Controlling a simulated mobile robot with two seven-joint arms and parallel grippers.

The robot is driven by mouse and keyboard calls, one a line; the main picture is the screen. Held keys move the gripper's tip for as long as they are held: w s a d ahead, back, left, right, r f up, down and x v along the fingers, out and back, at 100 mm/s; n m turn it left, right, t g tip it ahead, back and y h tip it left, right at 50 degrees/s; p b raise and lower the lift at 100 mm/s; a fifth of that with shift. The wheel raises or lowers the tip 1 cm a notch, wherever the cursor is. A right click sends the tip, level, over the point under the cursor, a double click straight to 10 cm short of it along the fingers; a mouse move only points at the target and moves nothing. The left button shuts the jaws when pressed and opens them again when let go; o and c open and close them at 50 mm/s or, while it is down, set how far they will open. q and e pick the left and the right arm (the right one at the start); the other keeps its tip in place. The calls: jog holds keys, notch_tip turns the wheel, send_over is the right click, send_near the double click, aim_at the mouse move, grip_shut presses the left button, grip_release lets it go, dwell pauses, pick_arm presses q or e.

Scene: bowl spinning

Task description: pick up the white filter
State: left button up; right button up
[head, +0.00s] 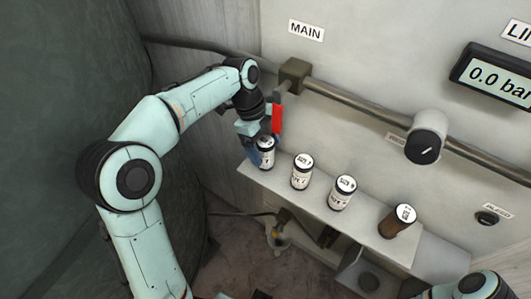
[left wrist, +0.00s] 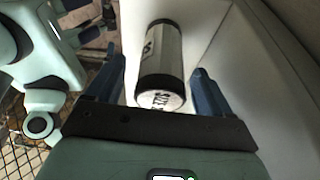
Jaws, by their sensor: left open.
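Several filter canisters stand in a row on a light shelf (head: 322,212). The leftmost white filter (head: 267,151) has a dark band and a white lettered top. My left gripper (head: 256,151) is at this filter, pointing down, with its blue fingers beside it. In the left wrist view the white filter (left wrist: 160,62), with black end bands, lies between the open fingers of the left gripper (left wrist: 158,75). Gaps show on both sides there. Two more white filters (head: 302,172) (head: 342,192) stand to its right.
A brown canister (head: 397,221) stands at the shelf's right end. A red lever (head: 277,118) hangs from the pipe (head: 365,106) just behind my left gripper. A black knob (head: 425,145) and a pressure display (head: 500,78) are on the wall.

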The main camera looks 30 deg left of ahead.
pick_arm(q)
jog(key=x, duration=0.2)
jog(key=shift+d+f, duration=0.15)
jog(key=shift+f, duration=0.15)
jog(key=c, duration=1.1)
pick_arm(e)
jog(key=shift+s+f, duration=0.1)
jog(key=shift+f, duration=0.1)
pick_arm(q)
jog(key=shift+w+r, duration=0.1)
jog(key=shift+r, duration=0.4)
jog(key=r, duration=0.1)
jog(key=s+r, duration=0.1)
jog(key=shift+r, duration=0.3)
jog(key=s+a+b, duration=0.1)
jog(key=s+b, duration=0.4)
jog(key=s, duration=1.1)
jog(key=shift+s+a+r+p, duration=0.1)
jog(key=shift+s+r+p, duration=0.05)
jog(key=shift+r+p, duration=0.5)
jog(key=shift+s+a+r+p, duration=0.15)
jog(key=shift+r+p, duration=0.35)
jog(key=shift+r, duration=0.35)
jog(key=shift+s+d+r+p, duration=0.1)
jog(key=shift+s+r+p, duration=0.1)
jog(key=shift+r+p, duration=0.45)
pick_arm(e)
jog(key=shift+s+f, duration=0.5)
jog(key=shift+f, duration=0.35)
